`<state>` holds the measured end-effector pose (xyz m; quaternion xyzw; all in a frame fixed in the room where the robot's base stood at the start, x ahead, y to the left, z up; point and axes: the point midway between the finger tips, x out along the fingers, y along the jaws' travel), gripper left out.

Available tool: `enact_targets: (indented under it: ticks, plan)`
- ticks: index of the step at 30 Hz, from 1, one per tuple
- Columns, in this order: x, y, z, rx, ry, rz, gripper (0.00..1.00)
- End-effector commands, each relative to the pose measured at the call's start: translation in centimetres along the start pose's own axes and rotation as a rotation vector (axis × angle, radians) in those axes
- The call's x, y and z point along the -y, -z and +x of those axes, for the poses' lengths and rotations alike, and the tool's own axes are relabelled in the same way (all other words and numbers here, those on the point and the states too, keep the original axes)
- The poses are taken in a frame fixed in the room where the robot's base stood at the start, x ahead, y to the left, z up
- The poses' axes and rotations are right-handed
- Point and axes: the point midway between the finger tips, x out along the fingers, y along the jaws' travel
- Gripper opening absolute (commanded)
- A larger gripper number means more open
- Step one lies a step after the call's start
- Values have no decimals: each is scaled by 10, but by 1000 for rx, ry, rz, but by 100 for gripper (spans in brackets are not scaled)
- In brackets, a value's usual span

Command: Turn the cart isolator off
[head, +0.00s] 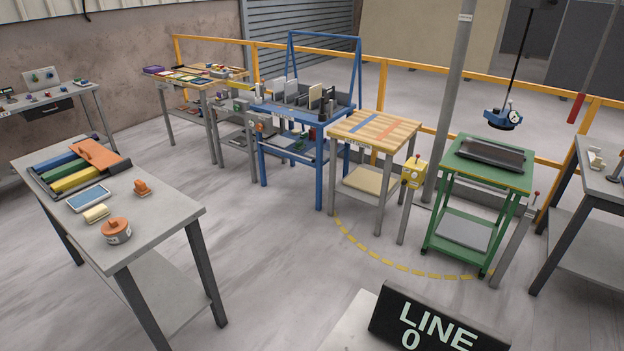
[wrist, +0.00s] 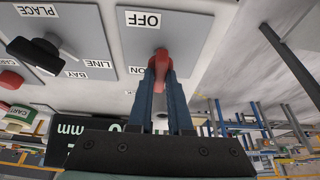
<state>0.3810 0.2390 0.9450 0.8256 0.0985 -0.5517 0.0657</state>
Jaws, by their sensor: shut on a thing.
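In the wrist view, a red switch handle (wrist: 161,62) stands on a grey plate (wrist: 190,30) with upside-down OFF and ON labels. OFF is above the handle in the picture, and ON is beside it at lower left, partly hidden. My gripper (wrist: 160,82) is shut on the red handle, its two blue fingers on either side. I cannot tell which mark the handle points to. The plate's other lettering is out of view or hidden, so I cannot read the isolator's name. My gripper and this plate do not show in the head view.
Left of the plate is a black selector handle (wrist: 34,55) with PLACE, BAY and LINE labels. A red knob (wrist: 10,82) is at the left edge. In the head view, a dark LINE sign (head: 430,325) stands in front; a green cart (head: 486,165) is at right.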

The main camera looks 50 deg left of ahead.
Motion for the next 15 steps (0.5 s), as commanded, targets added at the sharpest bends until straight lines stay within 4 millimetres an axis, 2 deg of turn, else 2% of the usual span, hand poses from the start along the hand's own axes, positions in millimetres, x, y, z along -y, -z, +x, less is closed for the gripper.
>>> enact_targets:
  ticks: [8,15]
  plan:
    - [-1,0,-1,1,25,-60,0]
    - [-3,1,-1,1,87,-212,0]
